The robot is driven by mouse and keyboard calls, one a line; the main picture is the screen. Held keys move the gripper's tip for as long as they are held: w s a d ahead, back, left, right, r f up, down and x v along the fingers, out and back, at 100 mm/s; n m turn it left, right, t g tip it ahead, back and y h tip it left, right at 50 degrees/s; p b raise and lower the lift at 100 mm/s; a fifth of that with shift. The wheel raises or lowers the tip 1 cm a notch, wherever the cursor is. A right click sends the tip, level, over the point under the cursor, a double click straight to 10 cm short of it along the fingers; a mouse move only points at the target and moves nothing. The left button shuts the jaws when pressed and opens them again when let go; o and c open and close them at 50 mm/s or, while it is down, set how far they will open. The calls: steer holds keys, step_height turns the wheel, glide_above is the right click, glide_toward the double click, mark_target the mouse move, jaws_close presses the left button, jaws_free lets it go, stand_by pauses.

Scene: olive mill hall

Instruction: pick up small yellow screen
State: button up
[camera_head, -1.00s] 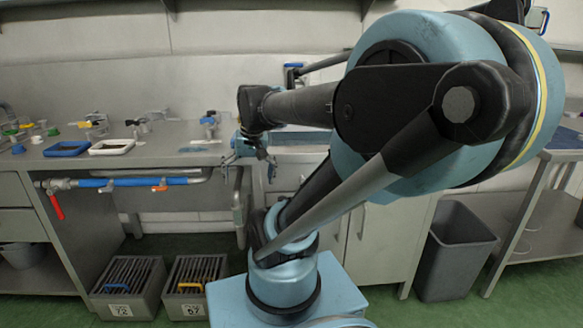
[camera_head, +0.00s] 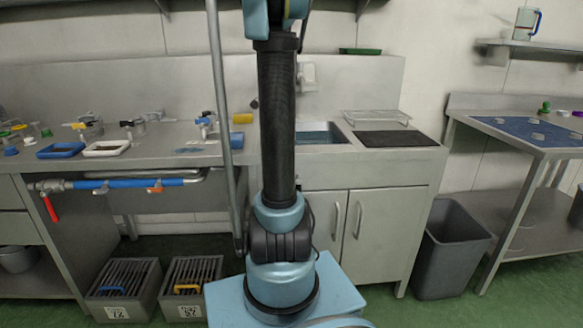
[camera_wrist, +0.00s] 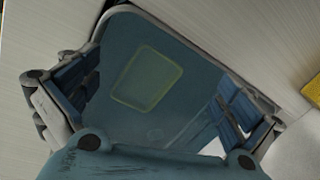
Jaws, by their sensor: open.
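In the wrist view a small rectangle with a thin yellow rim, the small yellow screen (camera_wrist: 147,78), lies in the blue-green sink basin (camera_wrist: 195,65). It looks dim, as if under water. My gripper (camera_wrist: 160,85) is open and empty, with its fingers to the left and right of the screen in the picture. The gap between them and the screen is hard to judge. In the head view the sink (camera_head: 320,137) shows partly behind my arm. The screen and my gripper cannot be made out there.
A yellow block (camera_head: 242,118) stands by the sink; a yellow thing (camera_wrist: 312,90) shows at the wrist view's right edge. A wire rack (camera_head: 376,117) and dark mat (camera_head: 382,139) lie right of the sink. Blue (camera_head: 61,151) and white (camera_head: 106,148) frames lie left. A grey bin (camera_head: 452,250) stands on the floor.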

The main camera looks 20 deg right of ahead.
steer(key=d+f+m, duration=0.1)
steer(key=d+f, duration=0.1)
steer(key=d, duration=0.1)
steer(key=w+d+f+m, duration=0.1)
steer(key=d+f+m, duration=0.1)
steer(key=d, duration=0.1)
steer(key=d+f+m+g+y, duration=0.1)
steer(key=d+f, duration=0.1)
steer(key=d, duration=0.1)
steer(key=shift+w+d+f+m, duration=0.2)
steer(key=shift+w+d+m, duration=0.05)
steer(key=shift+d+m, duration=0.15)
steer(key=shift+w+a+f, duration=0.1)
steer(key=shift+a+f, duration=0.1)
steer(key=shift+f, duration=0.9)
steer(key=shift+s+a+f, duration=0.1)
steer(key=shift+a+f, duration=0.1)
steer(key=shift+f, duration=0.85)
steer(key=shift+w+a+f, duration=0.1)
steer(key=shift+a+f, duration=0.1)
steer(key=shift+f, duration=0.9)
steer(key=shift+c, duration=0.2)
steer(key=c, duration=0.9)
